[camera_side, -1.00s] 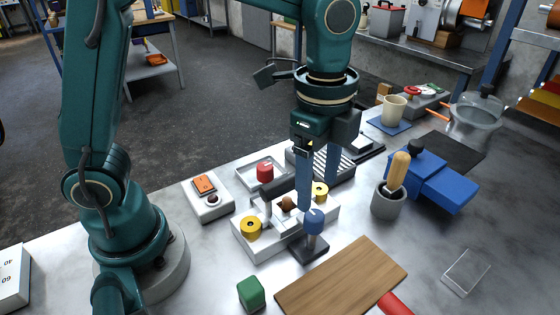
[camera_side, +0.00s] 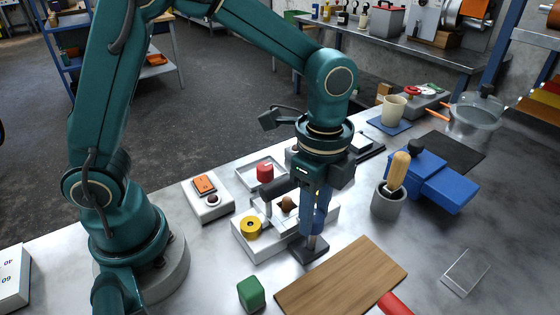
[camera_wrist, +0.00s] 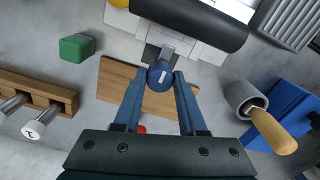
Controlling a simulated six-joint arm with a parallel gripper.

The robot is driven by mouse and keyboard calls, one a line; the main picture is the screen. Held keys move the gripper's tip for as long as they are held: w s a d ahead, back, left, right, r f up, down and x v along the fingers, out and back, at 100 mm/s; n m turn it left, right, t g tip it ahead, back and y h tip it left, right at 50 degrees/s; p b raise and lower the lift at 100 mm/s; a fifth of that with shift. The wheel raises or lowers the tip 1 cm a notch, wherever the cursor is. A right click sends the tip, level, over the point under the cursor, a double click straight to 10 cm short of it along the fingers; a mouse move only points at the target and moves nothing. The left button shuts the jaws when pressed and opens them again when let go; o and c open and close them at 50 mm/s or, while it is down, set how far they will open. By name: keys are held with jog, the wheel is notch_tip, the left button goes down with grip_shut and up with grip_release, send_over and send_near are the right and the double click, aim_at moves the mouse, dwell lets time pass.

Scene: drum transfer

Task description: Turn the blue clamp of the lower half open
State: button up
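The blue clamp knob (camera_wrist: 160,75) has a white mark on its top and sits on a grey stem. In the side view its stem (camera_side: 314,242) rises from a dark base plate at the front right of the pale lower half (camera_side: 258,252). My gripper (camera_side: 316,222) points down over the knob. In the wrist view its two blue fingers (camera_wrist: 160,78) flank the knob left and right. The fingers mostly cover the knob in the side view. Whether they touch it is unclear. A yellow knob (camera_side: 251,225) and a dark horizontal cylinder (camera_side: 273,189) are on the lower half.
A wooden board (camera_side: 342,277) lies just in front, with a green block (camera_side: 251,293) to its left. A grey cup with a wooden-handled tool (camera_side: 388,201) and a blue box (camera_side: 440,188) stand right. A tray with a red cylinder (camera_side: 265,172) is behind.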

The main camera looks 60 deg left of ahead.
grip_shut()
jog(key=shift+n, duration=0.3)
jog(key=n, duration=0.3)
jog(key=shift+n, duration=0.3)
jog(key=n, duration=0.4)
jog(key=shift+r+n, duration=0.1)
jog(key=shift+n, duration=0.2)
jog(key=n, duration=0.9)
